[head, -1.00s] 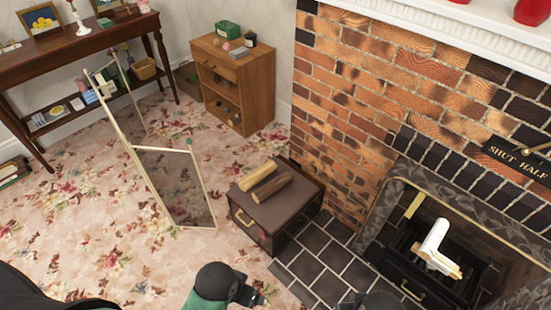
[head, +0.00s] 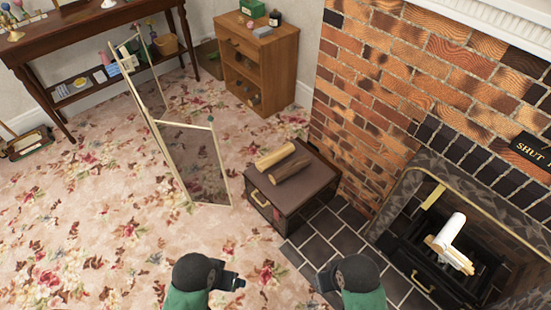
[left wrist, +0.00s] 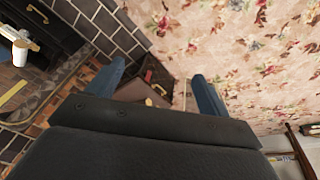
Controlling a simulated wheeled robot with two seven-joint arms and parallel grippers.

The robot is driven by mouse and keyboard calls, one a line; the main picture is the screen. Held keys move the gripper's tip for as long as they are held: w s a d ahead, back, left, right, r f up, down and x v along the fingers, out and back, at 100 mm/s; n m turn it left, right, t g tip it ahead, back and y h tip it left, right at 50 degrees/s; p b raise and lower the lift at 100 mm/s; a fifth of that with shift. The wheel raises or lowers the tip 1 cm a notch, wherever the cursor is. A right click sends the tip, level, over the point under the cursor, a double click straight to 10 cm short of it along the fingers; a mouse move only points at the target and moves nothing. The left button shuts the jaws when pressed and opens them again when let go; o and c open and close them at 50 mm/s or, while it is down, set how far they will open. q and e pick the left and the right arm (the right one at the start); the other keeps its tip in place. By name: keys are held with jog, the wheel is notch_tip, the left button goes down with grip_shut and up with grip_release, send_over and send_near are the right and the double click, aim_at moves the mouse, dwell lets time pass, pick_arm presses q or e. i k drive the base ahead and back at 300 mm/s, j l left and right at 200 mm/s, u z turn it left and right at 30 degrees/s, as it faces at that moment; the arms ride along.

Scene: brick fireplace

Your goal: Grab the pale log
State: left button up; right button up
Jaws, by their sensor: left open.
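The brick fireplace (head: 400,80) stands right of the box, with a white roll and pale sticks in its grate (head: 430,262). A folding screen (head: 190,160) stands left of the box. Open floral carpet (head: 110,235) lies in front.

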aim_at(274, 157)
jog(key=i+l+u, duration=0.3)
jog(key=l, duration=0.35)
jog(key=i+l+u, duration=0.15)
jog(key=i+l, duration=0.15)
jog(key=i+l+u, duration=0.15)
jog(key=l, duration=0.25)
jog(key=i+l+u, duration=0.15)
jog(key=l, duration=0.25)
